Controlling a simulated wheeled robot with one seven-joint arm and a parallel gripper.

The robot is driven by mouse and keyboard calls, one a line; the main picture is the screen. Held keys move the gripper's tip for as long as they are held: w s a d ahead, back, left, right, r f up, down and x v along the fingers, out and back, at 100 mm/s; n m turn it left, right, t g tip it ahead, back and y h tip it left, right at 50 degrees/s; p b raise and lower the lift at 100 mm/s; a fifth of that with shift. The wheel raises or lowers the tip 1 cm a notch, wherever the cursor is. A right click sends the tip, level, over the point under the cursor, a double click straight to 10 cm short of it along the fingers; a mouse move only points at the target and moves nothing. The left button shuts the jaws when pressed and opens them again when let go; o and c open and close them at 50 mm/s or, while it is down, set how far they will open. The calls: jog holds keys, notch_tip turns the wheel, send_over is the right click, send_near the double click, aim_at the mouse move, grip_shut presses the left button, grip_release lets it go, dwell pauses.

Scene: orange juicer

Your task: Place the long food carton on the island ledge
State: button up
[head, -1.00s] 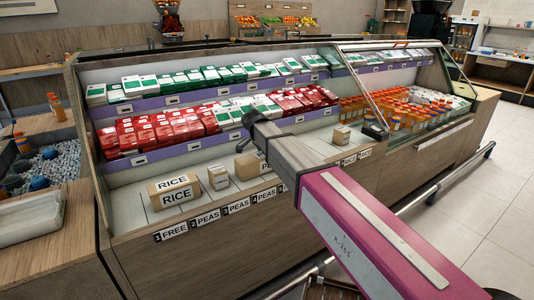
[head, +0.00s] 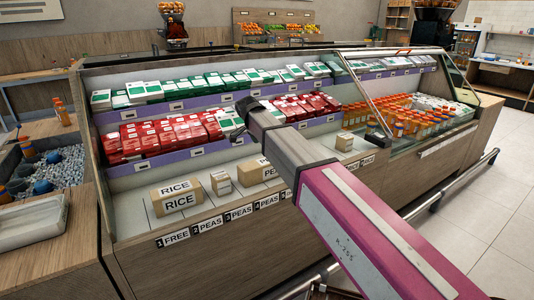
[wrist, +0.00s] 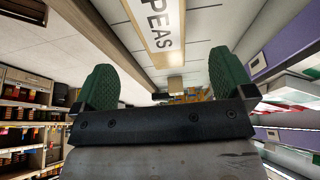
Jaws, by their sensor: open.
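A long tan carton marked RICE (head: 178,196) lies on the front ledge (head: 150,218) of the display island. To its right stands a small carton (head: 221,183). Further right is a tan PEAS carton (head: 256,174), partly hidden behind my arm. In the wrist view a PEAS carton (wrist: 154,28) extends from the top edge, beyond the fingertips. My gripper (wrist: 163,85) is open with its two green fingers wide apart. Nothing is held between them. I cannot tell which carton is the task's long one.
Numbered labels (head: 238,212) run along the island's front edge. Red packs (head: 160,138) and green-white packs (head: 200,85) fill the shelves above. A glass panel (head: 362,88) and orange bottles (head: 410,125) are at right. A tray (head: 35,218) lies at left.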

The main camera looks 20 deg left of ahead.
jog(key=shift+v, duration=1.55)
